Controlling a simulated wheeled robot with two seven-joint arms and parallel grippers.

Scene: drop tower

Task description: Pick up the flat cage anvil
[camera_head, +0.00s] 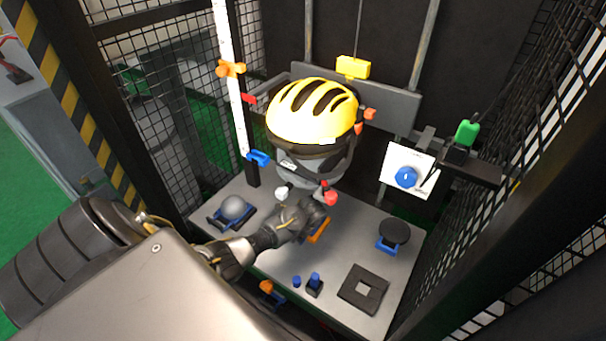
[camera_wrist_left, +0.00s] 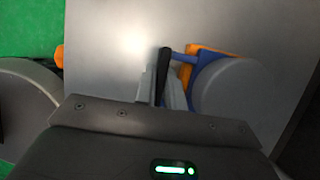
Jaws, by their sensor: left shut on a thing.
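The anvil at my left gripper shows in the left wrist view as a grey rounded block (camera_wrist_left: 232,88) with a blue handle (camera_wrist_left: 184,57) and an orange part (camera_wrist_left: 212,55) beside it. My left gripper (camera_wrist_left: 165,80) is shut at the end of that blue handle. In the head view my left gripper (camera_head: 318,216) is over the middle of the grey table, and an orange part (camera_head: 318,232) shows just below it. The gripper hides most of this anvil there. I cannot tell whether it is clear of the table. My right gripper is not in view.
A yellow helmet (camera_head: 312,108) on a headform hangs just above my left gripper. A grey dome anvil (camera_head: 235,207) sits left. A black disc with a blue handle (camera_head: 394,232) and a black square frame (camera_head: 363,289) sit right. Mesh walls enclose both sides.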

